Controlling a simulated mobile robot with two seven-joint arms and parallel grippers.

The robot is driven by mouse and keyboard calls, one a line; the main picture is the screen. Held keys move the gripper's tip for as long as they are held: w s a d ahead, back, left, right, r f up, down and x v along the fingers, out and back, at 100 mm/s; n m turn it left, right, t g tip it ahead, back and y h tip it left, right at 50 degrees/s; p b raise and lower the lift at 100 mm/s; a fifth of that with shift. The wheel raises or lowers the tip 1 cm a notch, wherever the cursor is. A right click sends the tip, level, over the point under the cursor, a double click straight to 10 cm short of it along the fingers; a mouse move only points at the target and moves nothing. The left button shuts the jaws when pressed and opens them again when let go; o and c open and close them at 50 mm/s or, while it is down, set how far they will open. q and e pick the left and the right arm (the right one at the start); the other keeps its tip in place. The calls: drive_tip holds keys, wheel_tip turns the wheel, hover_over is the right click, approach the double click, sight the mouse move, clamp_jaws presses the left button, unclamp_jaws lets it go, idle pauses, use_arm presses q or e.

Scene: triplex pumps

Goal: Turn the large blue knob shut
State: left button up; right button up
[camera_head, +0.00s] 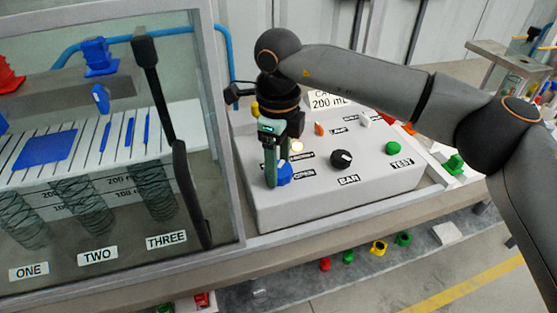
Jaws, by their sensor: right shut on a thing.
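The large blue knob (285,174) sits at the front left corner of the grey control box (330,207). My right arm reaches in from the right, and its gripper (276,178) points down at the knob. The green fingers are shut on the knob and cover its left part. The label beside it is partly hidden, so I cannot read the knob's exact setting. My left gripper is not in view.
A glass-fronted cabinet (224,130) with springs marked ONE, TWO and THREE stands close to the left of the gripper. On the box are a black BAR knob (341,160) and a green TEST button (393,148). Small coloured parts lie below the bench.

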drive_tip(key=n, duration=0.3)
drive_tip(key=shift+n, duration=0.4)
drive_tip(key=shift+n+p, duration=0.35)
drive_tip(key=shift+n, duration=1.65)
drive_tip(key=o, duration=1.4)
drive_tip(key=shift+r, duration=0.1)
wheel_tip(320, 180, up, 12)
drive_tip(key=shift+r, duration=0.2)
